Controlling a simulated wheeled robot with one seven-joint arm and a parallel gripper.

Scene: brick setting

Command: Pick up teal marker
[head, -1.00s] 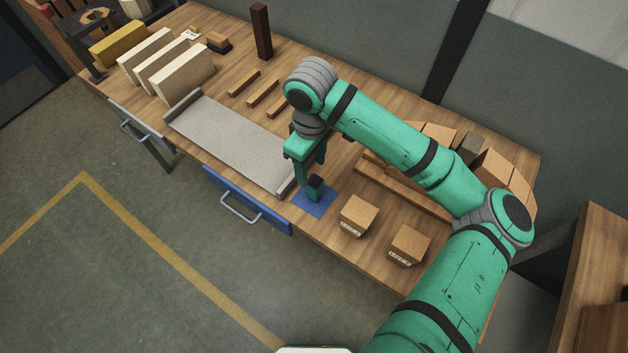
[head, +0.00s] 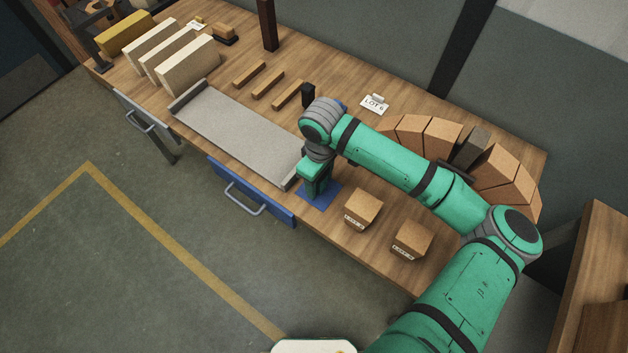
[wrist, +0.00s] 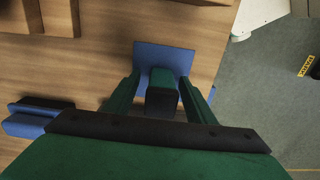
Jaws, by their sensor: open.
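The teal marker (wrist: 161,95) shows in the wrist view as a small upright dark-teal block with a black top. It stands on a blue mat (wrist: 165,55), which also shows in the head view (head: 326,198). My gripper (wrist: 160,78) is open, with one finger on each side of the marker. Small gaps show between the marker and the fingers. In the head view my gripper (head: 316,186) is low over the mat and hides the marker.
Two cardboard boxes (head: 363,208) (head: 412,242) stand right of the mat. A grey tray (head: 235,132) lies to its left. A black block (head: 308,95) and a lot tag (head: 375,104) are behind. An arch of bricks (head: 442,138) stands at the right.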

